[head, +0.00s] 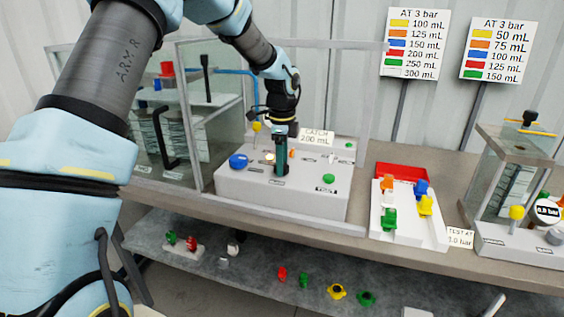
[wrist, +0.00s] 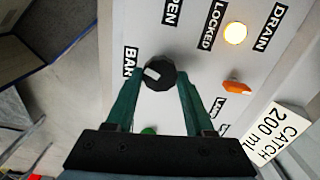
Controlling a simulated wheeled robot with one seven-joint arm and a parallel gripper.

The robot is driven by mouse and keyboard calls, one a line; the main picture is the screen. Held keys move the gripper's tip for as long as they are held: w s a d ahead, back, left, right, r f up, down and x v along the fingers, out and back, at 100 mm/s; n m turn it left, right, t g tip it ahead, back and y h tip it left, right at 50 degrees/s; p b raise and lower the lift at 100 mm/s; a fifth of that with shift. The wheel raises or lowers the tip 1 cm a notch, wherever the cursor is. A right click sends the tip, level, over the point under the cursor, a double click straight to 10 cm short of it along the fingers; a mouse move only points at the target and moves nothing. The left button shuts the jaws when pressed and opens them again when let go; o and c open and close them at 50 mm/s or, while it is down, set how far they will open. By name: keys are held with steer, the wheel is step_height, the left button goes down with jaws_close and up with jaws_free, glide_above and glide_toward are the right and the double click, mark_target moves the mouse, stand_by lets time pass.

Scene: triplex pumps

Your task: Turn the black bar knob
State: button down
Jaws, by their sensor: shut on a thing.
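The black bar knob (wrist: 161,72), round with a white mark, sits on the grey panel beside the "BAR" label in the wrist view. My gripper (wrist: 160,79) has its two green fingers on either side of the knob, shut on it. In the head view my gripper (head: 281,160) reaches down onto the grey control box (head: 300,201); the knob cannot be made out there behind the fingers. The white mark points up-left to left in the wrist view.
A lit lamp (wrist: 235,33) and an orange knob (wrist: 237,87) are right of the black knob. On the box are a blue knob (head: 238,161) and a green knob (head: 329,178). A clear frame (head: 367,95) surrounds the box; a white tray (head: 408,236) with coloured knobs stands right.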

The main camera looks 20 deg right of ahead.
steer(key=shift+d, duration=0.1)
steer(key=shift+c, duration=1.3)
jaws_free()
step_height(320, 180, up, 11)
steer(key=b, duration=0.2)
steer(key=shift+b, duration=0.3)
steer(key=shift+f, duration=0.1)
